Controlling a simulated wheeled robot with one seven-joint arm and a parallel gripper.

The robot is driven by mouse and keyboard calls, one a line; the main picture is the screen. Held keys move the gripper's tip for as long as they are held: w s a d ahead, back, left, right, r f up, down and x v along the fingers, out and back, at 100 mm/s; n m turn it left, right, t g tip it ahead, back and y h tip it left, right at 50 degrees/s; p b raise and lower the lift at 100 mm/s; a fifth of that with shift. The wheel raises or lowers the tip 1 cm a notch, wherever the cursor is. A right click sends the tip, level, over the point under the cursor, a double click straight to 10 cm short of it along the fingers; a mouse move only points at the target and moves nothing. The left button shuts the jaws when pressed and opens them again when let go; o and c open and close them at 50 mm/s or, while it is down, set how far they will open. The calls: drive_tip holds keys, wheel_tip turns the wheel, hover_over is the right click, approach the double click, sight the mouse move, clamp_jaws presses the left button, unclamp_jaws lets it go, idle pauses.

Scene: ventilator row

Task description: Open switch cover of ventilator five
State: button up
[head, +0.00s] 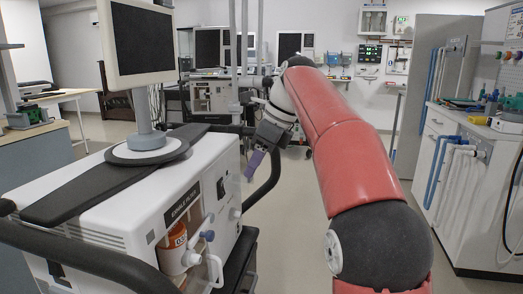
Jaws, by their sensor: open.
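A white ventilator (110,205) with a dark monitor (140,42) on a post stands close at the left. I see no legible number on it, so I cannot tell whether it is ventilator five. A small black rectangular part (221,188) is on its side panel; I cannot make out whether this is the switch cover. My red arm reaches forward and bends down to my gripper (255,164), which has a purple finger and hangs beside the far end of the ventilator, near its black rail. The gripper is open and seems empty. Its second finger is hard to make out.
A black handrail (80,262) runs along the ventilator's front. Orange-capped filter parts (175,240) and tubes stick out from its side. More ventilators (212,92) stand at the back. A white counter (460,180) with hoses stands at the right. Floor between is clear.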

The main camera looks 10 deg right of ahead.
drive_tip(key=v, duration=0.6)
drive_tip(key=shift+s+d+r, duration=0.1)
drive_tip(key=shift+s+r, duration=0.05)
drive_tip(key=s+d+f+n+t+h, duration=0.2)
drive_tip(key=s+d+f+n, duration=0.1)
drive_tip(key=s+f+n, duration=0.8)
drive_tip(key=s+d+f+n+t+h, duration=0.1)
drive_tip(key=s+d+f+n+h, duration=0.1)
drive_tip(key=s+f+n, duration=0.9)
drive_tip(key=s+d+f, duration=0.1)
drive_tip(key=s+f, duration=0.3)
drive_tip(key=s, duration=0.1)
drive_tip(key=shift+s+t+h, duration=0.3)
drive_tip(key=shift+s+t, duration=0.05)
drive_tip(key=shift+t, duration=0.05)
idle(1.1)
